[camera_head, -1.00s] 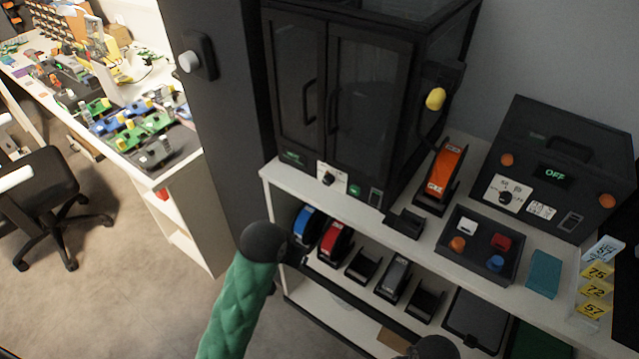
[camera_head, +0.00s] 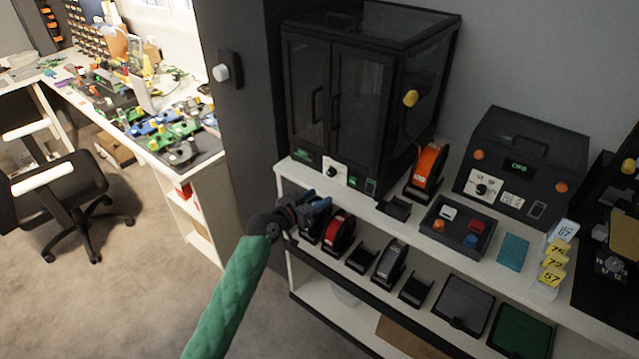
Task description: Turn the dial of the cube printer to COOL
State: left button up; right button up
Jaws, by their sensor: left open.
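A black cube-shaped printer cabinet (camera_head: 360,85) with two glazed doors stands on the white shelf top. Its dial (camera_head: 333,171) is a dark knob on a small white panel at the lower front, under the doors; the marking it points to is too small to read. My left arm comes up from the bottom in a green sleeve. My left gripper (camera_head: 296,212) is open, below and left of the dial, apart from it. It overlaps the blue spool (camera_head: 318,222) in the picture; I cannot tell whether they touch. My right gripper is not in view.
A black box with a lit display (camera_head: 519,165) and its own dial (camera_head: 481,189) stands to the right. An orange spool (camera_head: 428,168) and a parts tray (camera_head: 435,241) lie between. A red spool (camera_head: 339,232) and empty holders line the lower shelf.

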aim_at(330, 174)
pick_arm(q)
jog(key=w+d+r+p, duration=0.1)
jog(key=w, duration=0.1)
jog(key=w+d+r+t, duration=0.1)
jog(key=w, duration=0.2)
jog(key=w+d+t+p, duration=0.1)
jog(key=w, duration=0.1)
jog(key=shift+w+r+m+p, duration=0.15)
jog(key=shift+r+m+p, duration=0.15)
jog(key=shift+r+p, duration=0.1)
jog(key=shift+w+d+f, duration=0.15)
jog(key=shift+w+d, duration=0.1)
jog(key=shift+w, duration=0.05)
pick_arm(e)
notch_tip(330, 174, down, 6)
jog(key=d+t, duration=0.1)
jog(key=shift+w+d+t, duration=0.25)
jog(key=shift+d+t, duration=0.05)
pick_arm(q)
jog(key=c, duration=1)
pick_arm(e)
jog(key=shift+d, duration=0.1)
